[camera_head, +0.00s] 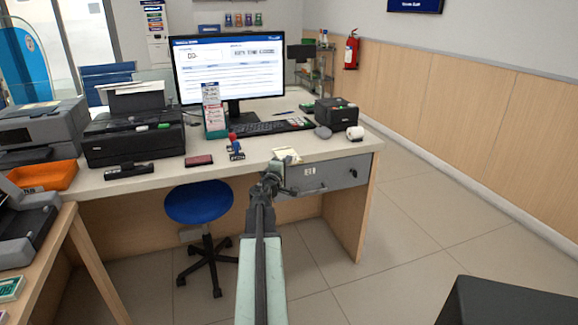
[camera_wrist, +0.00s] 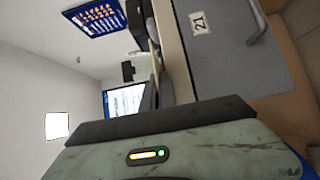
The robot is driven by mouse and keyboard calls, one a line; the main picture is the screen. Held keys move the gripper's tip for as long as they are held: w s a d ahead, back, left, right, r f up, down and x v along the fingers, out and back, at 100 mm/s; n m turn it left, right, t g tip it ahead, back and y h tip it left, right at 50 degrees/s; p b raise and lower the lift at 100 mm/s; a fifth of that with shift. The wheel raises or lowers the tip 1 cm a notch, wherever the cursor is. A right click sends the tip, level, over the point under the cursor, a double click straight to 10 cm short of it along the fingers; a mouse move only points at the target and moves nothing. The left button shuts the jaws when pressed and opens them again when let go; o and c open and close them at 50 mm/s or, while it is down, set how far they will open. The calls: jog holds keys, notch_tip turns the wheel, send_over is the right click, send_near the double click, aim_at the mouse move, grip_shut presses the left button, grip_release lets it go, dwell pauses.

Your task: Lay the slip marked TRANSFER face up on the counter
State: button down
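A small pale cream slip or stack of paper (camera_head: 287,155) is at the front edge of the counter (camera_head: 262,152), just beyond my gripper (camera_head: 272,174) in the head view. Its print is too small to read, so I cannot tell whether it is marked TRANSFER or which face is up. My gripper is in front of the counter edge, near the drawer. Its fingers are small and dark there, and I cannot tell whether they are open, touch the paper or hold anything.
A grey drawer (camera_head: 325,175) is under the counter and also shows in the wrist view (camera_wrist: 232,45). A stamp (camera_head: 235,148), red pad (camera_head: 199,160), keyboard (camera_head: 262,127), mouse (camera_head: 322,132) and monitor (camera_head: 228,72) stand nearby. A blue stool (camera_head: 199,202) is below.

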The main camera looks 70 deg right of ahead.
jog(key=shift+w+d+f, duration=0.3)
jog(key=shift+w+d, duration=0.15)
jog(key=shift+d, duration=0.05)
jog(key=c, duration=2.1)
grip_release()
jog(key=o, duration=0.5)
jog(key=s+a, duration=0.4)
jog(key=a, duration=0.1)
jog(key=shift+s+a, duration=0.2)
jog(key=shift+s, duration=0.05)
